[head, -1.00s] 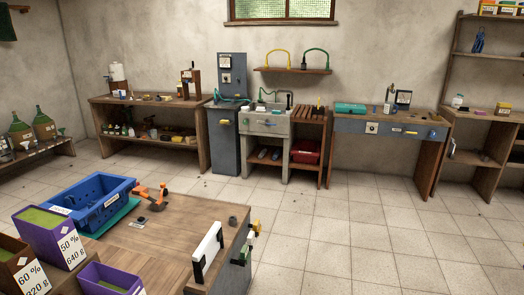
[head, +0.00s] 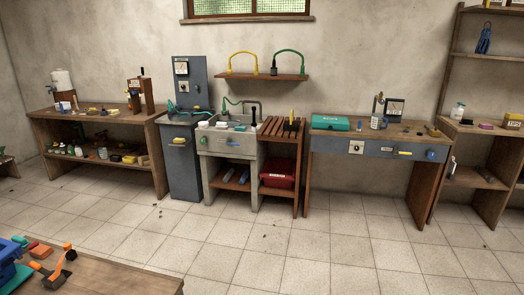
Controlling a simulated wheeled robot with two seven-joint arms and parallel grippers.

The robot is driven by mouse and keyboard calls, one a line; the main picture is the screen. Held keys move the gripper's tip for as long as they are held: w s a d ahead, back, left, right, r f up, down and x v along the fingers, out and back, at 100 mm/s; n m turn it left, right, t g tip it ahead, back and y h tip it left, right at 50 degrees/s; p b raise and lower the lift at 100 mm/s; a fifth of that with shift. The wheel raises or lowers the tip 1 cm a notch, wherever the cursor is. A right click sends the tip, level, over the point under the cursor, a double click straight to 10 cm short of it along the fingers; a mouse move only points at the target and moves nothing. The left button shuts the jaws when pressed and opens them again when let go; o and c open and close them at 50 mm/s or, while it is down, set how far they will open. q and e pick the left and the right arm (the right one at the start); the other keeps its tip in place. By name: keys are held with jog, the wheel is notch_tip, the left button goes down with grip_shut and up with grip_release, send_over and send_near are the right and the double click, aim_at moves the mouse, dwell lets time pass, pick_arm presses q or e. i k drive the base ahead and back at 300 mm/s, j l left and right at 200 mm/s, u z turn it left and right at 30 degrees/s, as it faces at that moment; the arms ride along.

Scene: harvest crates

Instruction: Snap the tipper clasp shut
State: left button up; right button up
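No clasp can be made out for certain. A blue crate (head: 8,270) is cut off at the lower left edge of the head view. Beside it on the wooden table (head: 110,281) lies an orange and black piece (head: 52,268); I cannot tell whether it is part of a tipper or whether anything on it is open or shut. Neither of my grippers is in view.
Tiled floor (head: 240,265) lies clear between the table and the back wall. Along that wall stand a wooden shelf bench (head: 105,124), a grey cabinet (head: 180,160), a sink unit (head: 228,145), a drawer bench (head: 365,146) and a tall shelf (head: 490,52).

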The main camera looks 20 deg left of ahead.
aim_at(35, 243)
jog(key=i+u, duration=0.1)
jog(key=i, duration=1.75)
jog(key=i+u, duration=0.35)
jog(key=i, duration=0.2)
jog(key=i+l+u, duration=0.15)
jog(key=i+u, duration=0.15)
jog(key=i, duration=0.25)
jog(key=i+l+u, duration=0.35)
jog(key=i, duration=0.2)
jog(key=i+j+u, duration=0.1)
jog(key=u, duration=0.3)
jog(key=i+u, duration=0.25)
jog(key=u, duration=0.15)
jog(key=i+j+u, duration=0.1)
jog(key=u, duration=0.3)
jog(key=i+l+u, duration=0.1)
jog(key=i+u, duration=0.15)
jog(key=u, duration=0.2)
jog(key=i+l+u, duration=0.1)
jog(key=u, duration=0.3)
jog(key=i+j+u, duration=0.15)
jog(key=i+u, duration=0.8)
